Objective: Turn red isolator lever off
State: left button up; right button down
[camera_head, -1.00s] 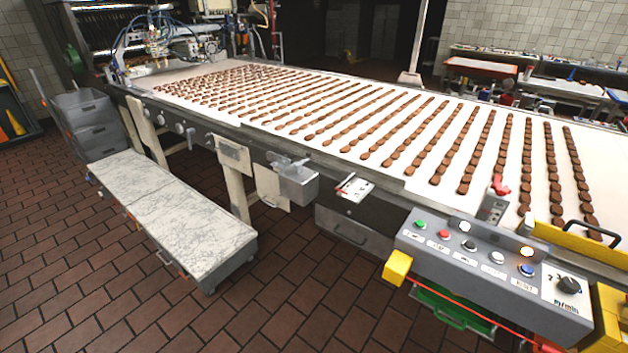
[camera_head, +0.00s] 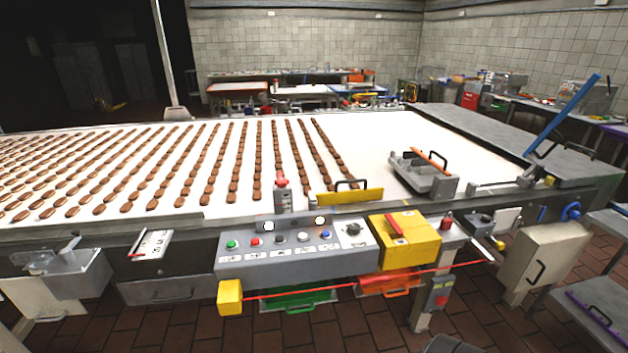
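A red lever (camera_head: 395,224) lies on top of a yellow box (camera_head: 408,256) at the right end of the grey control panel (camera_head: 290,262). It looks like the isolator lever, but I cannot read a label or tell its position. Other red parts are near: a red knob (camera_head: 281,181) on a small grey post left of the yellow bar, and a thin red handle (camera_head: 140,254) on a white plate at the left. Neither of my grippers is in view.
The long conveyor (camera_head: 385,135) carries rows of brown biscuits. A red cord (camera_head: 345,288) runs in front of the panel from a yellow block (camera_head: 230,297). Green (camera_head: 298,300) and orange (camera_head: 390,284) trays sit below. Open brick floor lies at the front.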

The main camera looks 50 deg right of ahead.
aim_at(390, 218)
jog(key=z, duration=2.1)
